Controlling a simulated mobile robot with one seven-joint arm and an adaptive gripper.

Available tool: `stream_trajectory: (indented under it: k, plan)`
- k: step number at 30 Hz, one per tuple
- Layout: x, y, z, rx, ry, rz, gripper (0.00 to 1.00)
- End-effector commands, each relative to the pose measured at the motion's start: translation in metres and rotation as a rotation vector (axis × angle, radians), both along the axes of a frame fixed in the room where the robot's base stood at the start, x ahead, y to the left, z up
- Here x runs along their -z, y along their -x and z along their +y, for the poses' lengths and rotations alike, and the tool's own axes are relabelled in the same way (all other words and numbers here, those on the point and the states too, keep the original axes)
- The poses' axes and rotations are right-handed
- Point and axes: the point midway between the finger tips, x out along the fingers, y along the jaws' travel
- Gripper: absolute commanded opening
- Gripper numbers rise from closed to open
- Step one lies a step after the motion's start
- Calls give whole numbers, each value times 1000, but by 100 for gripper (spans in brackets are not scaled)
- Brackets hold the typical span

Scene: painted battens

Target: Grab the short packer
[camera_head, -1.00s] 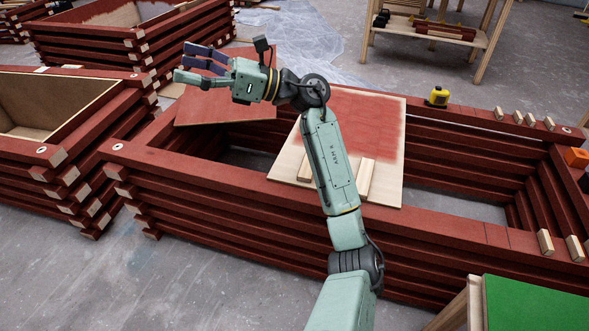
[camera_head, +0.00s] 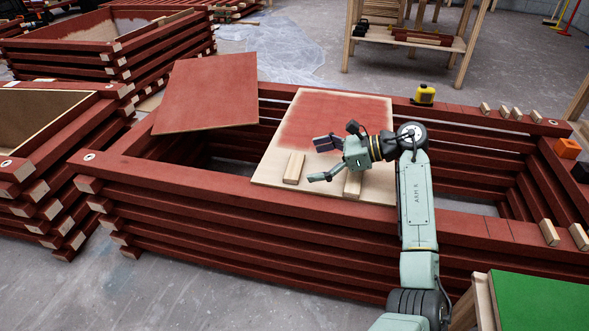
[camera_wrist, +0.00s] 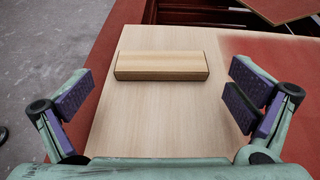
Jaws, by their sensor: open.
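Two pale wood blocks lie on a half-painted board (camera_head: 385,115) across the red batten frame. The left block (camera_head: 293,167) looks the shorter; the right block (camera_head: 353,184) is partly hidden by my gripper (camera_head: 322,160). My gripper is open and empty, its fingers pointing left toward the shorter block. In the wrist view, that block (camera_wrist: 162,66) lies crosswise ahead, beyond and between my spread fingers (camera_wrist: 160,92), apart from both. I cannot tell the gripper's exact height above the board.
A red panel (camera_head: 210,92) rests across the frame's left end. More pieces (camera_head: 549,232) lie on the near rim, and an orange block (camera_head: 567,148) at right. A green-topped table (camera_head: 535,305) stands near right.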

Motion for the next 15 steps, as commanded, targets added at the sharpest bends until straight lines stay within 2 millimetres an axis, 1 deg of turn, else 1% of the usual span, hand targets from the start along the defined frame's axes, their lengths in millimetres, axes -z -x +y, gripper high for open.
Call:
stream_trajectory:
  k: [5, 9, 12, 15]
  plan:
    - [7, -4, 14, -1, -2, 0, 100]
    - [16, -9, 34, -2, -2, 0, 100]
    - [20, -11, 45, -1, -2, -1, 100]
    - [21, -12, 48, 1, -1, -1, 100]
